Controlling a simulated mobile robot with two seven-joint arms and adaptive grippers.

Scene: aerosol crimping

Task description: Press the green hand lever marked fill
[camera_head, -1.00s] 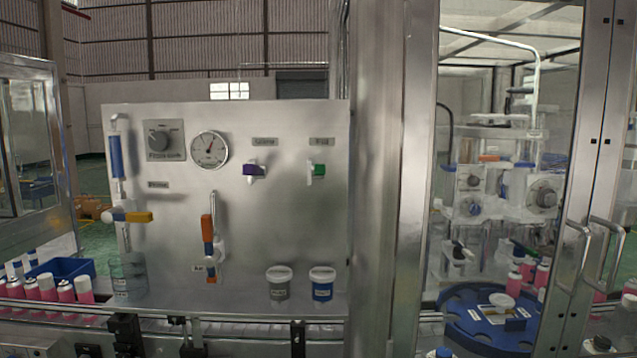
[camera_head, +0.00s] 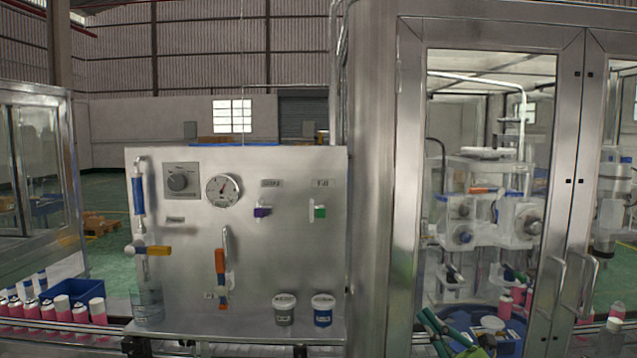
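The green hand lever (camera_head: 320,211) is on the upright metal panel, right of centre, on a small white fitting. A small label (camera_head: 321,184) sits above it; its print is blurred but looks like "Fill". My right gripper (camera_head: 438,320) shows at the bottom edge, right of the panel and well below the lever, apart from it. Its two green and dark fingers look spread, with nothing seen between them. My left gripper is not in view.
A purple lever (camera_head: 262,212) sits left of the green one. A gauge (camera_head: 223,190) and an orange-blue handle (camera_head: 220,264) are further left. A grey tub (camera_head: 284,312) and a blue tub (camera_head: 323,314) stand below. A metal cabinet post (camera_head: 370,200) is at right.

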